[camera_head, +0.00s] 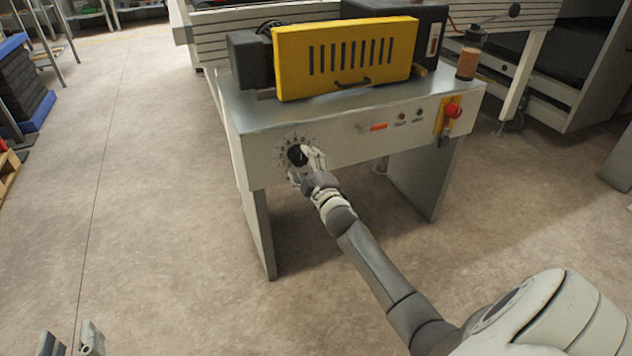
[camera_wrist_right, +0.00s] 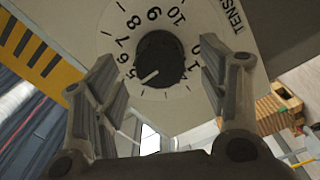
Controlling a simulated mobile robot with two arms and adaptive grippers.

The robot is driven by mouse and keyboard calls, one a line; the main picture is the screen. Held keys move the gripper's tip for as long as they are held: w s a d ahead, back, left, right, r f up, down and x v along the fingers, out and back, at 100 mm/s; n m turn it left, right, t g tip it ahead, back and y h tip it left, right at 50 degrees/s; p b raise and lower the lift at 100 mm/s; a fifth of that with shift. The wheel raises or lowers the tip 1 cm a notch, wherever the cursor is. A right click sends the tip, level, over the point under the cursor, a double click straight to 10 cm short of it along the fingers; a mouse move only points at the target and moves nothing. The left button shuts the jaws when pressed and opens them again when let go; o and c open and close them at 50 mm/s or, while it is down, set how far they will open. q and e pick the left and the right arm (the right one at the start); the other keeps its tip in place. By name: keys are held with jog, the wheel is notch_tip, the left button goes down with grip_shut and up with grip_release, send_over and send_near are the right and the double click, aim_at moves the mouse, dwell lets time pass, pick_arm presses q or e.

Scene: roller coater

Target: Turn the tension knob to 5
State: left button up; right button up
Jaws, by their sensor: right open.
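The black tension knob (camera_head: 297,155) is on the front panel of the roller coater (camera_head: 345,145), inside a ring of printed numbers. In the right wrist view the knob (camera_wrist_right: 165,55) has a white pointer line aimed to the lower left, close to the 5 and a little to its lower side. Some lower numbers are hard to read. My right gripper (camera_wrist_right: 158,72) is open, its fingers on either side of the knob with gaps showing. It also shows at the knob in the head view (camera_head: 303,166). My left gripper (camera_head: 71,342) is open and empty at the bottom left, far from the machine.
A yellow guard (camera_head: 345,58) sits on top of the machine. A red button (camera_head: 453,111) and an orange-red handle (camera_head: 378,127) are to the right on the front panel. The floor (camera_head: 150,200) left of the machine is clear.

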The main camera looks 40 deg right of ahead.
jog(key=v, duration=0.9)
jog(key=shift+a, duration=0.1)
